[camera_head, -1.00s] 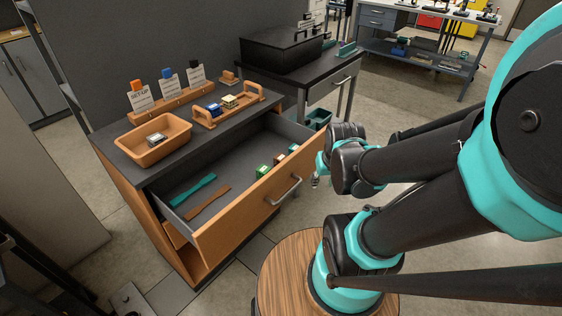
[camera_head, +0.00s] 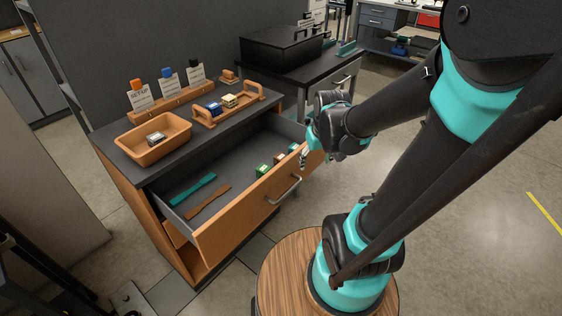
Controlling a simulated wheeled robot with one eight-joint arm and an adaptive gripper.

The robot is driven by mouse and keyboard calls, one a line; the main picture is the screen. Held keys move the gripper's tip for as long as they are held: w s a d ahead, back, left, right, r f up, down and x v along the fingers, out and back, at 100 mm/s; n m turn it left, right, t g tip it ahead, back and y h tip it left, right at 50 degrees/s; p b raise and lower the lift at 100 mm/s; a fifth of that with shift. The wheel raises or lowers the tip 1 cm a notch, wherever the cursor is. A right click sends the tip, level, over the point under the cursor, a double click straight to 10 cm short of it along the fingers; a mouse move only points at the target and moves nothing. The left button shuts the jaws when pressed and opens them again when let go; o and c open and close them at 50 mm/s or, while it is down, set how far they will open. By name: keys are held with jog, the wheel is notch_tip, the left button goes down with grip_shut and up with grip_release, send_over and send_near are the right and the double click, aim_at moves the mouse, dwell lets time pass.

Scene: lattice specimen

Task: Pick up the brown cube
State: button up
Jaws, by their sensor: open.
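A small brown cube (camera_head: 279,159) appears to lie in the open drawer (camera_head: 222,178), near its front wall. It is partly hidden and small in the head view. It sits between a green cube (camera_head: 262,170) and a teal cube (camera_head: 293,148). My gripper (camera_head: 303,163) is open and hangs near the right end of the drawer front, to the right of the cubes and apparently above them. Its fingers are small and partly hidden here, and I see nothing held in them.
Teal and brown flat strips (camera_head: 207,202) lie at the drawer's left. On the cabinet top stand an orange tray (camera_head: 152,150), a wooden carrier (camera_head: 228,112) and a rack of labels. The drawer handle (camera_head: 285,192) juts forward. A side table with a black box stands behind.

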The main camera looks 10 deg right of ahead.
jog(key=w+a+r+n+g, duration=0.25)
jog(key=w+a+n, duration=0.2)
jog(key=w, duration=0.75)
jog(key=n, duration=0.2)
send_over(281, 156)
jog(key=shift+n+g, duration=0.25)
jog(key=shift+g, duration=0.1)
notch_tip(281, 156, down, 18)
jog(key=shift+s+r, duration=0.1)
jog(key=c, duration=1.1)
